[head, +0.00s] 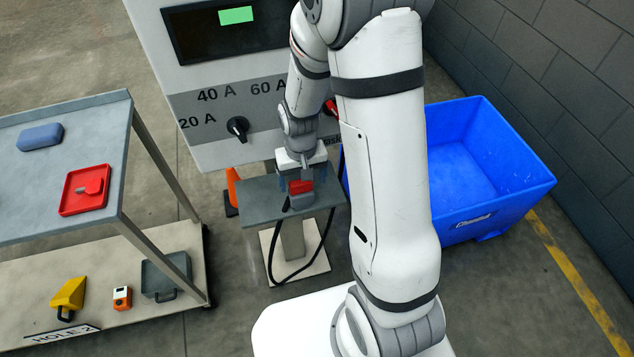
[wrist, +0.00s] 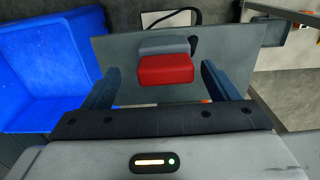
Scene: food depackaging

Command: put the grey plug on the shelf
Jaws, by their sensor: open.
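A grey block (wrist: 165,46), which looks like the grey plug, lies against a red block (wrist: 165,70) on a small grey shelf (wrist: 118,50) on a post. In the head view the grey block (head: 302,201) and the red block (head: 300,187) show under my gripper, on the small shelf (head: 262,205). A black cable (head: 272,262) hangs from there. My gripper (wrist: 160,72) is open, its fingers to either side of the red block, with gaps left and right. It holds nothing. I cannot tell whether the two blocks are joined.
A grey panel (head: 185,75) with a knob stands behind the shelf. A blue bin (head: 505,205) is at the right. At the left, a cart (head: 30,222) carries a blue item (head: 40,137) and a red tray (head: 75,203), with several items on its lower level. An orange cone (head: 233,185) is close by.

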